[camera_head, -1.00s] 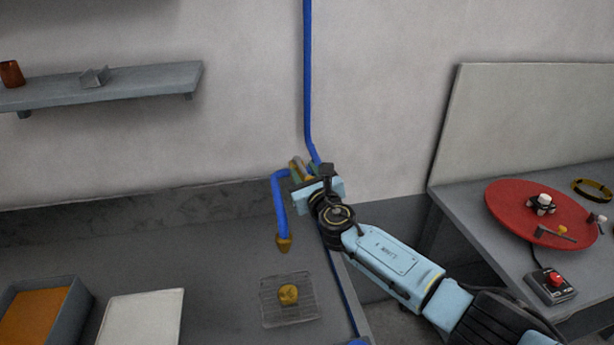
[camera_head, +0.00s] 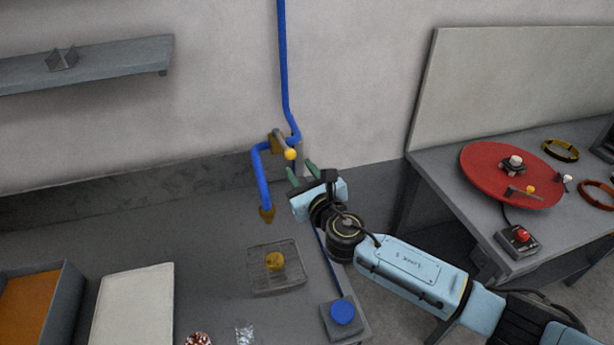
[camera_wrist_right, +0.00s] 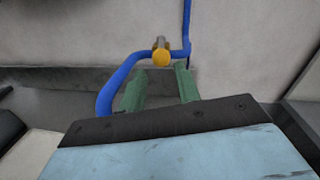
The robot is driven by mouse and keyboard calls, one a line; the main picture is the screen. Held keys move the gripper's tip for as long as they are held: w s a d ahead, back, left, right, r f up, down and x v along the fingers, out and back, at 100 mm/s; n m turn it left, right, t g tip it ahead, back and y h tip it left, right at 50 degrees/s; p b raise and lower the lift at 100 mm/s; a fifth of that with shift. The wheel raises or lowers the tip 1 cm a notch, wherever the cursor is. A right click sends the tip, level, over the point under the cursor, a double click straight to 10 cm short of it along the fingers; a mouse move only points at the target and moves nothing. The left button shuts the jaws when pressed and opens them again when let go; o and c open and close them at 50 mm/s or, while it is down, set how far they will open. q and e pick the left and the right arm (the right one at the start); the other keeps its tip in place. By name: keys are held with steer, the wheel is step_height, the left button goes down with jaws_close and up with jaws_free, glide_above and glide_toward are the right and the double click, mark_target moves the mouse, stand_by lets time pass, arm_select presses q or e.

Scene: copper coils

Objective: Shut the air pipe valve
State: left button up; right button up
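The blue air pipe (camera_head: 284,65) runs down the wall, bends at the valve (camera_head: 278,143) and drops to a brass nozzle (camera_head: 267,215) over the table. The valve has a grey lever (camera_head: 283,145) with a round yellow knob (camera_head: 290,154) at its end. In the wrist view the knob (camera_wrist_right: 161,57) points toward the camera, beyond my fingertips. My right gripper (camera_head: 302,170) is below and right of the knob, its green fingers apart and empty. In the wrist view the right gripper (camera_wrist_right: 161,82) shows a clear gap between its fingers. My left gripper is out of view.
Below the nozzle, a wire tray (camera_head: 262,283) holds a yellow piece. A blue button box (camera_head: 340,318) stands at the table's right edge. A grey bin (camera_head: 60,300) and a pale board (camera_head: 132,305) are at left. A second table with a red disc (camera_head: 480,170) stands right.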

steer(key=shift+v, duration=1.5)
